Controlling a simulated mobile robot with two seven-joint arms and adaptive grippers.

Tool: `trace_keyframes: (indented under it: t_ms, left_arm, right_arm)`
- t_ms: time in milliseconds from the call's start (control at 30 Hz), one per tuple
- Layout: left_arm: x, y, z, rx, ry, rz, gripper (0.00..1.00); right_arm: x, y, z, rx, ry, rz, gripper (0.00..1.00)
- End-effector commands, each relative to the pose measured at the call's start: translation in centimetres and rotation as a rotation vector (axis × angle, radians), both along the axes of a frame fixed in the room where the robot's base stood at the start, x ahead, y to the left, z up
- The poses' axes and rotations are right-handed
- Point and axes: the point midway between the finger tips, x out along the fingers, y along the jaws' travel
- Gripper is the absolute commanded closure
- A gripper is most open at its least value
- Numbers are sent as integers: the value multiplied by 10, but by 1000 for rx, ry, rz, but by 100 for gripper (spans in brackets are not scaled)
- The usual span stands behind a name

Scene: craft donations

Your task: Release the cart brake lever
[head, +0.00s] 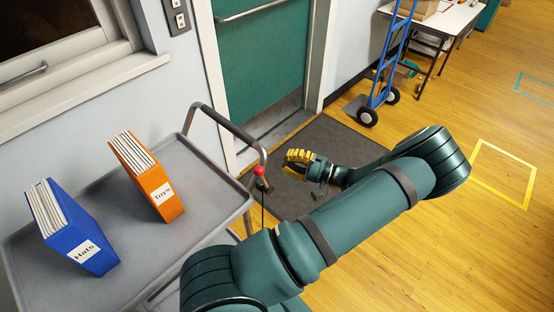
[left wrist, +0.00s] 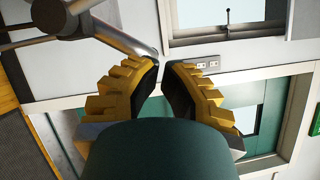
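The brake lever is a thin dark rod topped by a red knob (head: 259,171), standing at the cart's near right corner beside the handle in the head view. The grey cart (head: 120,262) has a raised handle bar (head: 226,128). My left gripper (head: 288,160), with yellow fingers, is just right of the red knob and apart from it. In the left wrist view its fingers (left wrist: 162,72) are open with a narrow gap, with only wall between them. A grey metal tube of the cart (left wrist: 120,38) passes by the left finger there. I cannot make out the red knob in that view. My right gripper is not in view.
A blue "Hats" binder (head: 72,228) and an orange "Toys" binder (head: 147,177) stand on the cart tray. A green door (head: 262,55) and dark mat (head: 330,150) lie beyond. A blue hand truck (head: 390,55) stands by the wall. Wooden floor at right is open.

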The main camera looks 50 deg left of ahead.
Motion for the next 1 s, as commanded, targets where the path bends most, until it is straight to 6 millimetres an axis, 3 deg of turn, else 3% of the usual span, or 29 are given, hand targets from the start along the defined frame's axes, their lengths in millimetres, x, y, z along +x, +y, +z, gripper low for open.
trace_keyframes:
  t_ms: [200, 400, 1000]
  left_arm:
    - [23, -37, -3, 0, -2, -3, 100]
    - [33, -54, -4, 0, -1, -1, 100]
    - [34, -57, -5, 0, 0, 0, 100]
  right_arm:
    - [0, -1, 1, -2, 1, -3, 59]
    - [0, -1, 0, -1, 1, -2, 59]
    - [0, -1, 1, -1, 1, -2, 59]
